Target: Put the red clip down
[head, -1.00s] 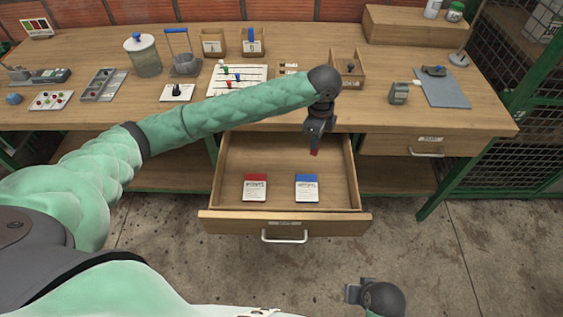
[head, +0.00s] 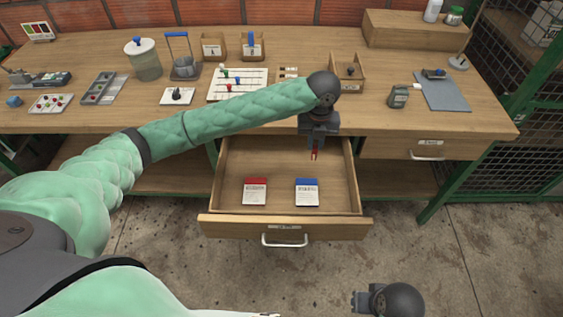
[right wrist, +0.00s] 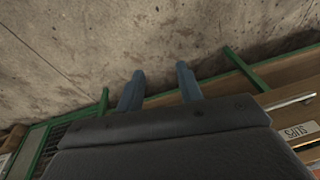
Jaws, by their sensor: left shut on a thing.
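My left gripper (head: 315,150) hangs over the back right part of the open drawer (head: 232,222), pointing down. It is shut on the small red clip (head: 314,156), which shows at its fingertips. I cannot tell whether the clip touches the drawer floor. My right gripper (head: 360,301) is low at the bottom of the head view, in front of the drawer. In the right wrist view its two fingers (right wrist: 160,90) stand apart with nothing between them.
A red-topped card (head: 255,192) and a blue-topped card (head: 307,193) lie in the drawer, with bare wood around them. The bench top (head: 300,110) overhangs the drawer's back. A wooden box (head: 347,75) stands on the bench behind my left gripper.

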